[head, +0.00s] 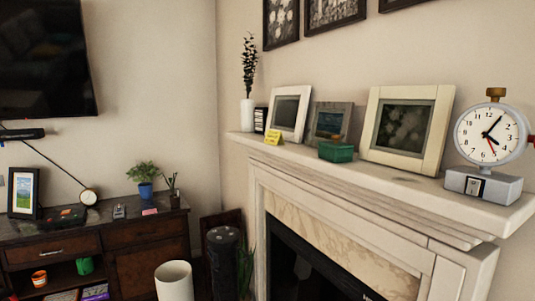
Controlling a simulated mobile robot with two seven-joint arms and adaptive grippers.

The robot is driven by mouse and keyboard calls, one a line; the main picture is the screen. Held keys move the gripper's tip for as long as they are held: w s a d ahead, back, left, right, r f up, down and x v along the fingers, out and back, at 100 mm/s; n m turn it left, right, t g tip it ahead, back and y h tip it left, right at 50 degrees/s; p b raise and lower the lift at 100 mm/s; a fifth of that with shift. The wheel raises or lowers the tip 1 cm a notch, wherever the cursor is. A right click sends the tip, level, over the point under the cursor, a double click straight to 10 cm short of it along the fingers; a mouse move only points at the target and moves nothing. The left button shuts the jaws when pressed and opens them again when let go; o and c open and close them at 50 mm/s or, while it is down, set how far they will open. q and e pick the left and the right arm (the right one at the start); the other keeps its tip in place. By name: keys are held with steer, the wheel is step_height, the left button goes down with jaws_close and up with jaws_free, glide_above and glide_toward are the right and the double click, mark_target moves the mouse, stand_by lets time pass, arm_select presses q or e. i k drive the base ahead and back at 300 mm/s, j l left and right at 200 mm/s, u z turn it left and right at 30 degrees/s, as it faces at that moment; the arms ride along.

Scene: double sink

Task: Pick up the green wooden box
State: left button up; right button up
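The green wooden box (336,152) sits on the white mantel shelf (390,177), near its front edge. It is small, with a brownish knob or piece on top. It stands in front of a grey picture frame (331,121) and to the left of a large cream frame (407,128). Neither of my grippers shows in the head view.
A clock on a grey base (484,186) stands at the mantel's right end. A yellow card (273,137), white frame (290,112) and vase (247,114) stand left. A dark cabinet (149,237), white cylinder (174,281) and dark cylinder (223,262) are lower left.

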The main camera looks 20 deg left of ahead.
mark_target(332, 155)
steer(key=u, duration=0.15)
steer(key=i+j, duration=0.3)
steer(key=i, duration=0.25)
steer(key=i+j+z, duration=0.15)
steer(key=i+j, duration=0.15)
steer(key=i, duration=0.25)
steer(key=i+z, duration=0.1)
steer(key=z, duration=1.15)
